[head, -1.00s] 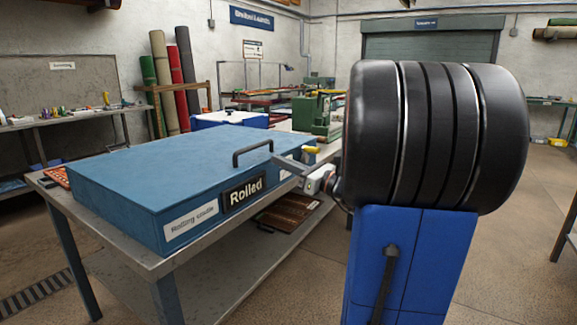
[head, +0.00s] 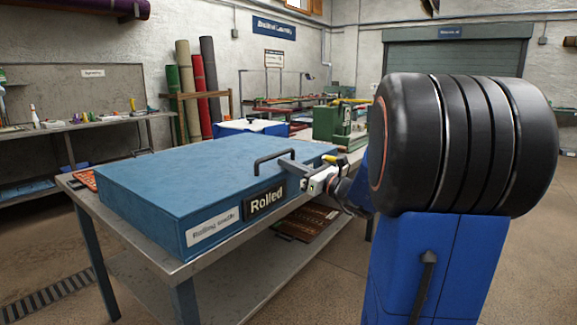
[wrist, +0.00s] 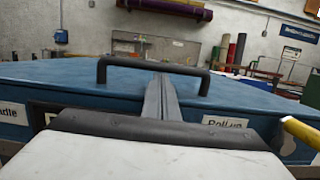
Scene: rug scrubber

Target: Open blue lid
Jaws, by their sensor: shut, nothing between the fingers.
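The blue lid (head: 190,165) lies flat and closed on a wide blue box on the metal table. A black bar handle (head: 262,161) stands up near its front edge; it also spans the wrist view (wrist: 120,63). My gripper (head: 287,159) is at the handle, reaching in from the right in the head view. In the wrist view its long grey fingers (wrist: 160,92) are pressed together and point at the middle of the handle bar, their tips at or just under it. Nothing is between them. Whether the fingers touch the bar, I cannot tell.
The box front has a black "Rolled" sign (head: 266,201) and a white label (head: 213,227). A metal table (head: 150,254) carries the box, with a lower shelf. A yellow object (wrist: 301,132) is close to my gripper on the right. Rolled rugs stand behind.

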